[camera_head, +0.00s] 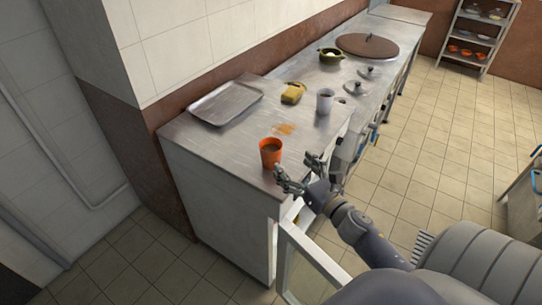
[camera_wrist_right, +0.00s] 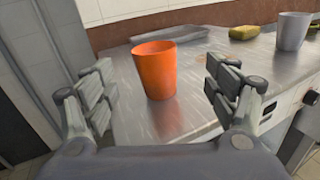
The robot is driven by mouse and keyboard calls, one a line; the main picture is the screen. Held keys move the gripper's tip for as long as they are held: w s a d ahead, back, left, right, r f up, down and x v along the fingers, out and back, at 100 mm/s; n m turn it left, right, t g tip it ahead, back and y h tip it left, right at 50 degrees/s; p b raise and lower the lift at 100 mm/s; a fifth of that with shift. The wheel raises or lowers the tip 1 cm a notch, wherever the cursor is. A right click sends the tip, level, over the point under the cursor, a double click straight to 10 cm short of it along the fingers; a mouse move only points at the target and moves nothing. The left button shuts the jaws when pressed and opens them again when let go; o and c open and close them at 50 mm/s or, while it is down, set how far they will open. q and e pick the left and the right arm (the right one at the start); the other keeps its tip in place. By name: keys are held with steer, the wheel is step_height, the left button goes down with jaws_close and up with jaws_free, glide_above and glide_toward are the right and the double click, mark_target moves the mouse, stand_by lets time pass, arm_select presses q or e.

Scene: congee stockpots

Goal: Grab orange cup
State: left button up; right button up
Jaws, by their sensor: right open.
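The orange cup (camera_head: 270,153) stands upright on the steel counter near its front left corner, with something brown inside. My right gripper (camera_head: 298,172) is open and empty, just to the right of the cup at the counter's front edge. In the right wrist view the orange cup (camera_wrist_right: 155,70) stands ahead, between the lines of the two open fingers (camera_wrist_right: 158,95) and beyond their tips. The fingers do not touch it. My left gripper is not in view.
A metal tray (camera_head: 224,102), a yellow sponge (camera_head: 292,94) and a grey cup (camera_head: 325,101) are farther back on the steel counter (camera_head: 215,137). An orange-brown stain lies behind the orange cup. A white frame (camera_head: 284,255) stands below my right arm.

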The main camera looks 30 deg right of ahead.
mark_target(278, 152)
steer(key=shift+w+r+n+y, duration=0.1)
steer(key=shift+w+n+y, duration=0.1)
steer(key=shift+n+y, duration=0.25)
steer(key=shift+w+a+r+n, duration=0.1)
steer(key=shift+w+n, duration=0.15)
steer(key=shift+w, duration=0.05)
steer(key=w+p, duration=0.1)
steer(key=w, duration=0.3)
steer(key=shift+w+a, duration=0.1)
steer(key=shift+w, duration=0.25)
steer(key=shift+w+p, duration=0.4)
steer(key=shift+p, duration=0.05)
steer(key=shift+w+a+f+p, duration=0.15)
steer(key=shift+w+p, duration=0.1)
steer(key=shift+w, duration=0.5)
steer(key=shift+w+f+p, duration=0.1)
steer(key=shift+w+p, duration=0.15)
steer(key=shift+w, duration=0.5)
steer(key=shift+w+a+f+p, duration=0.15)
steer(key=shift+w+p, duration=0.1)
steer(key=shift+w, duration=0.5)
steer(key=c, duration=1.3)
